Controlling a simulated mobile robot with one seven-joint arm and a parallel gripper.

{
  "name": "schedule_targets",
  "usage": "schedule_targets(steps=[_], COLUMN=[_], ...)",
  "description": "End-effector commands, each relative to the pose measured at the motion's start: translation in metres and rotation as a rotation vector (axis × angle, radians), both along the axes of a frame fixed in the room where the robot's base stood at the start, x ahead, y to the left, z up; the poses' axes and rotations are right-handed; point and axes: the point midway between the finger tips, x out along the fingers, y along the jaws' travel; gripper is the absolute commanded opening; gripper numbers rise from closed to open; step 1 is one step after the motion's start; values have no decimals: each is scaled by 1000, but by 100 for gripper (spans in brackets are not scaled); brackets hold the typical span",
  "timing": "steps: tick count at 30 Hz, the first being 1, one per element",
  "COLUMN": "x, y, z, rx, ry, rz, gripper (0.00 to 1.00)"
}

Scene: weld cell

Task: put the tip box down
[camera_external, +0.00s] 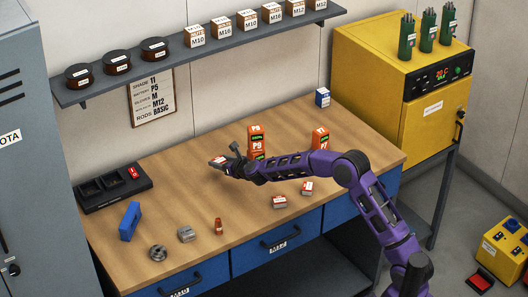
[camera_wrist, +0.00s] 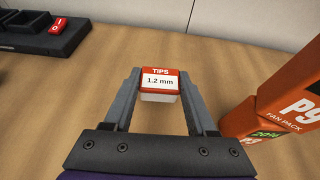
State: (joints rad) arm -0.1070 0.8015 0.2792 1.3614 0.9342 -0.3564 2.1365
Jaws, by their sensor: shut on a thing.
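My gripper (camera_external: 222,161) is shut on a small tip box (camera_wrist: 160,84) with a red and white lid that reads "TIPS 1.2 mm". In the wrist view, the box sits between the two grey fingertips of my gripper (camera_wrist: 160,80), label facing the camera. In the outside view, the tip box (camera_external: 217,160) is over the middle of the wooden workbench (camera_external: 185,205), partly hidden by the fingers. I cannot tell its exact height above the bench top.
Two small red-and-white boxes (camera_external: 279,201) (camera_external: 307,188) lie nearer the front. A black battery charger (camera_external: 115,187) is at the left. Bench between charger and gripper is clear.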

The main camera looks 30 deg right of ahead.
Motion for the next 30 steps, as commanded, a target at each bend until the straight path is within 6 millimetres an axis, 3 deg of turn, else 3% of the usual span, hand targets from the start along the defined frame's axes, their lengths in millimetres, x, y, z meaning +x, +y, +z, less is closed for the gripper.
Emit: schedule_targets(steps=[1,3,14,30], x=[0,0,0,1], y=[0,0,0,-2], z=[14,22,47,147], rx=[0,0,0,5], ry=[-4,-2,-2,-4], rz=[0,-1,-1,-4], gripper=[0,0,0,0])
